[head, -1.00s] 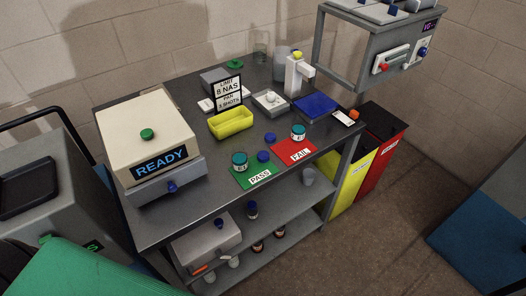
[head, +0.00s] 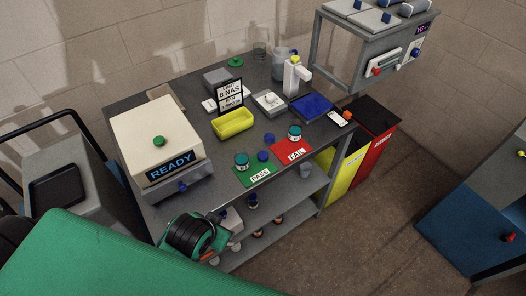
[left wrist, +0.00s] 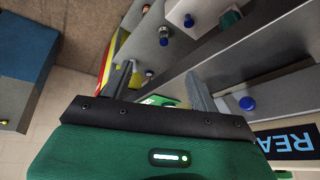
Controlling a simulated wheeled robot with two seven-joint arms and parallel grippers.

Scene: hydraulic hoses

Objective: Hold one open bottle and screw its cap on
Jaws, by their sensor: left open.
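A bottle with a teal band (head: 241,161) stands upright on the green PASS mat (head: 243,178). A similar bottle (head: 295,132) stands on the red FAIL mat (head: 279,147). One blue cap (head: 263,156) lies beside the PASS bottle and another blue cap (head: 269,139) lies behind, near the FAIL mat. My left arm's green link and black wrist show at the lower left of the head view, in front of the bench. In the left wrist view my left gripper (left wrist: 160,76) has its two fingers apart, with no object visibly held. My right gripper is out of view.
The bench holds a READY box (head: 150,130), a yellow tray (head: 234,126), a sign (head: 230,93) and a blue pad (head: 311,105). Several bottles stand on the lower shelf (head: 290,205). Yellow (head: 335,177) and red (head: 374,160) bins stand at its right end.

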